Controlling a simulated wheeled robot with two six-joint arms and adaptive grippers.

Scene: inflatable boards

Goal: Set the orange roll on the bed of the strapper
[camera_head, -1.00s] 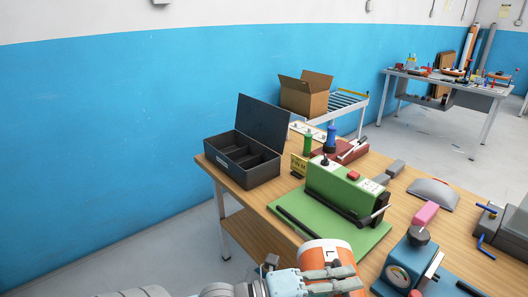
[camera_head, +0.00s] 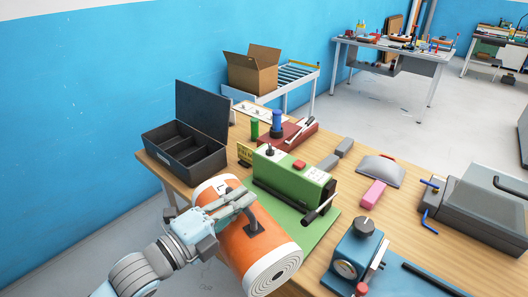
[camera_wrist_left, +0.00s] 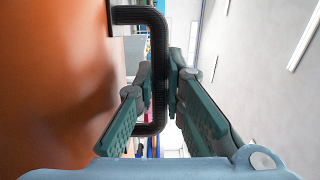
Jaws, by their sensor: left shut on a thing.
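The large orange roll (camera_head: 245,250), with white ends and a spiral end face, is tilted at the front left edge of the table. It also fills the left of the left wrist view (camera_wrist_left: 50,80). My left gripper (camera_head: 240,204) is shut on the roll's dark handle; in the wrist view the fingers flank this black handle (camera_wrist_left: 157,50). A green machine (camera_head: 285,180) with a lever and a flat green plate (camera_head: 318,228) stands just behind the roll. It may be the strapper. The roll hides part of the plate; I cannot tell whether they touch. My right gripper is not in view.
A black open box (camera_head: 185,150) stands at the table's left end. A blue device with a gauge (camera_head: 355,255) stands to the right. A pink block (camera_head: 374,193) and a grey machine (camera_head: 485,215) lie farther right. Bare tabletop (camera_head: 415,225) shows between them.

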